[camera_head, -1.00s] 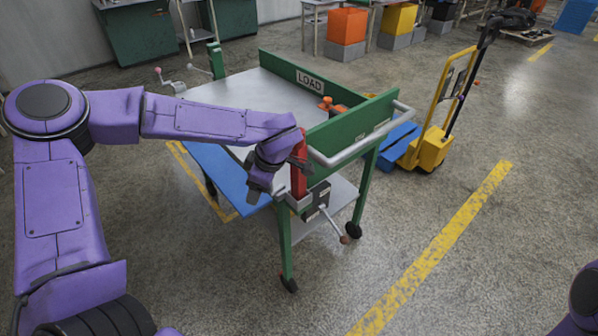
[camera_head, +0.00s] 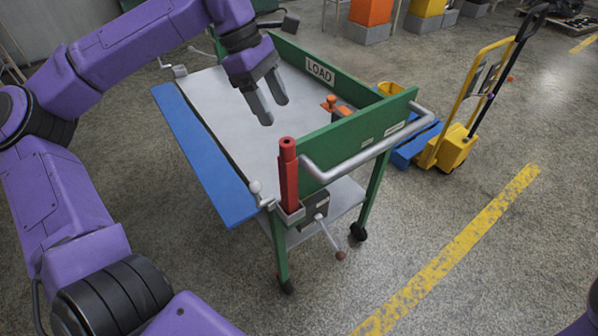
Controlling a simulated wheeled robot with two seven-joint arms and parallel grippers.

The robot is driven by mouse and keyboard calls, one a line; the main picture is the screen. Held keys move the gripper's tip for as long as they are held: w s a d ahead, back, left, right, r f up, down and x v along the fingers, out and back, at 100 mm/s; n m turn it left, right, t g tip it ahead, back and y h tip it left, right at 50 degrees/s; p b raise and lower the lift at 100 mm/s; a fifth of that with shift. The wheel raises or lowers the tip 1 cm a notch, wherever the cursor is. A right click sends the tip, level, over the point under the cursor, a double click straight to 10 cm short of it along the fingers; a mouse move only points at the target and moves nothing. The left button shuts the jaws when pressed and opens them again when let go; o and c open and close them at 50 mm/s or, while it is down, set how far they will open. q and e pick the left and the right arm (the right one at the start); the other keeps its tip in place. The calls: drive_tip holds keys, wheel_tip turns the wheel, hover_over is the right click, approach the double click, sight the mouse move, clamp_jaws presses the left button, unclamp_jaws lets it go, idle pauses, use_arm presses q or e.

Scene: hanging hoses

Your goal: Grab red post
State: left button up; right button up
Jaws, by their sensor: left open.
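The red post (camera_head: 288,176) stands upright at the near corner of the cart, its lower end in a grey bracket (camera_head: 292,212). My left gripper (camera_head: 274,108) is open and empty. It shows above and behind the post's top in the picture, over the cart's grey top, with its two fingers pointing down and apart from the post. My right gripper is not in view; only a bit of purple arm shows at the lower right edge.
The green cart has a grey top (camera_head: 225,108), a blue edge strip (camera_head: 205,155), a green side panel (camera_head: 350,138) and a metal handle bar (camera_head: 370,150). A crank lever (camera_head: 330,238) sticks out below the post. A yellow pallet truck (camera_head: 455,145) stands at the right.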

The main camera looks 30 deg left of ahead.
sight(285, 141)
use_arm(q)
drive_tip(key=f, duration=0.1)
drive_tip(key=d+f, duration=0.1)
drive_tip(key=f, duration=0.1)
drive_tip(key=shift+s+d+f, duration=0.15)
drive_tip(key=shift+s+d, duration=0.2)
drive_tip(key=shift+d, duration=0.05)
drive_tip(key=p+x, duration=0.1)
drive_tip(key=x, duration=0.1)
drive_tip(key=a+x, duration=0.1)
drive_tip(key=x, duration=0.2)
drive_tip(key=shift+w+f+p, duration=0.2)
drive_tip(key=shift+f+p, duration=0.05)
drive_tip(key=shift+p, duration=0.1)
drive_tip(key=shift+d+f, duration=0.25)
drive_tip(key=shift+f, duration=0.2)
clamp_jaws()
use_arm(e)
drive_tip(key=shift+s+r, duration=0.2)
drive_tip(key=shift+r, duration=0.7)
